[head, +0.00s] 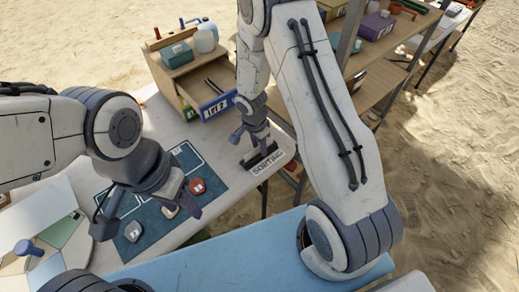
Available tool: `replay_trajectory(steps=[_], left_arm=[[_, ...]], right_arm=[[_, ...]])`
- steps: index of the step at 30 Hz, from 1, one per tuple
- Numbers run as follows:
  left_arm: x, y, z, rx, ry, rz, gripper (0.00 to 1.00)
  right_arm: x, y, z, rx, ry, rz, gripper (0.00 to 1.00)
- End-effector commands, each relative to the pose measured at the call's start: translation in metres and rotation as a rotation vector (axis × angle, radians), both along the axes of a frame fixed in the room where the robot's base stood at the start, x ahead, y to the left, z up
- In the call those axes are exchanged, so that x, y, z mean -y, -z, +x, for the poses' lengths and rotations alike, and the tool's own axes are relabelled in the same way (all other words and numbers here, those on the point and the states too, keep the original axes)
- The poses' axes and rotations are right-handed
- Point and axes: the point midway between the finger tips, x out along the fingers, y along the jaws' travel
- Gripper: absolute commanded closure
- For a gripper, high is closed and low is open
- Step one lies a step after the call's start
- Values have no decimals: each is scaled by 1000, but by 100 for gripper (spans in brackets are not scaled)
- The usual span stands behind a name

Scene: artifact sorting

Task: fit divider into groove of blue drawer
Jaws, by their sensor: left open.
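The blue drawer (216,107), its front labelled "LOT 2", is pulled out of the wooden cabinet (172,80). Dark thin strips show inside it; I cannot tell whether one is the divider or where the groove runs. My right gripper (250,142) points down just right of the drawer, close above the black piece behind the "SORTING" sign (268,164). Its jaws are too small to read, and I cannot tell whether it holds anything. My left gripper (148,218) is open over the dark teal mat (150,218), well in front of the drawer.
A red disc (197,186) and a grey piece (133,231) lie on the mat near my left gripper. A teal box (177,55) and a pale jug (205,38) stand on the cabinet. Shelves with boxes stand at the back right.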

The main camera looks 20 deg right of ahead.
Motion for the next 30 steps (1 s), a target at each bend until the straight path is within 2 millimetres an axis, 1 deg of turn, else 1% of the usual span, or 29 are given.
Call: replay_trajectory(steps=[6,7,8,9,10,23,26,30], left_arm=[[0,0,0,0,0,0,50],[0,0,0,0,0,0,50],[0,0,0,0,0,0,50],[0,0,0,0,0,0,50],[0,0,0,0,0,0,50],[0,0,0,0,0,0,50],[0,0,0,0,0,0,50],[0,-1,0,0,0,0,50]], right_arm=[[0,1,0,1,1,0,60],[0,1,0,1,1,0,64],[0,1,0,1,1,0,75],[0,1,0,1,1,0,91],[0,1,0,1,1,0,100],[0,-1,0,1,0,-1,100],[0,-8,1,3,1,0,100],[0,-26,1,6,1,0,100]])
